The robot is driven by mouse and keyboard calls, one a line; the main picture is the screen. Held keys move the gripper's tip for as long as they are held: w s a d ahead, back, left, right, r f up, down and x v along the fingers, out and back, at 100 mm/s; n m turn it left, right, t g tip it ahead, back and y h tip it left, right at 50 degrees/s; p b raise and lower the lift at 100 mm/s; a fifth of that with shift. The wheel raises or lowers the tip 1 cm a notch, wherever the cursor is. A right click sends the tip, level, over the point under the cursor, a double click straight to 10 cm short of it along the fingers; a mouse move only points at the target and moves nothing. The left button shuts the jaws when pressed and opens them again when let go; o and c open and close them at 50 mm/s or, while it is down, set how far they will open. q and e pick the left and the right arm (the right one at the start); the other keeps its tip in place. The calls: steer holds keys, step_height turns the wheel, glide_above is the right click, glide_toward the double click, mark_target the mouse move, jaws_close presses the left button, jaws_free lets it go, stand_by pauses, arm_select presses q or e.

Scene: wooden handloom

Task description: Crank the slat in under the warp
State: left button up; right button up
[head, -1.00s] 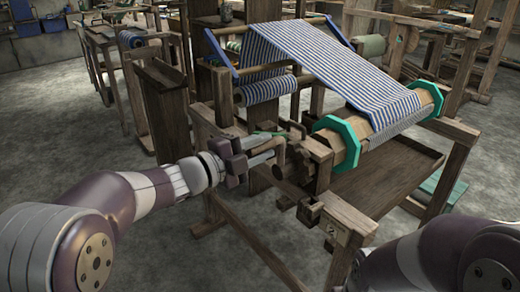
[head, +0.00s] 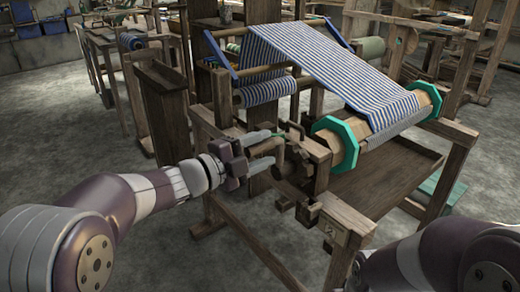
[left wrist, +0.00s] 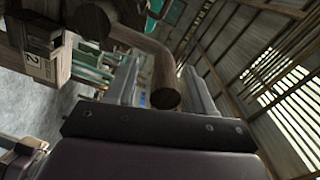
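The striped blue and white warp (head: 318,60) runs down onto a wooden beam with teal eight-sided end plates (head: 336,142). A dark wooden crank (head: 292,165) sits at the beam's near left side, on the loom frame. My left gripper (head: 267,151) is beside it, with its fingers spread and pointing right. In the left wrist view the crank's round wooden grip (left wrist: 165,80) lies between the two grey fingers, with a gap visible on its left side. I cannot make out a separate slat. My right gripper is out of view; only my right arm shows.
The loom's wooden posts and rails (head: 345,215) stand close around the crank. A tall dark wooden stand (head: 165,110) is behind my left gripper. Bare concrete floor lies at the left and front. Other wooden frames fill the background.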

arm_select(q)
steer(key=p+v, duration=0.2)
steer(key=v, duration=1)
steer(key=shift+s+a, duration=0.15)
steer(key=shift+a, duration=0.15)
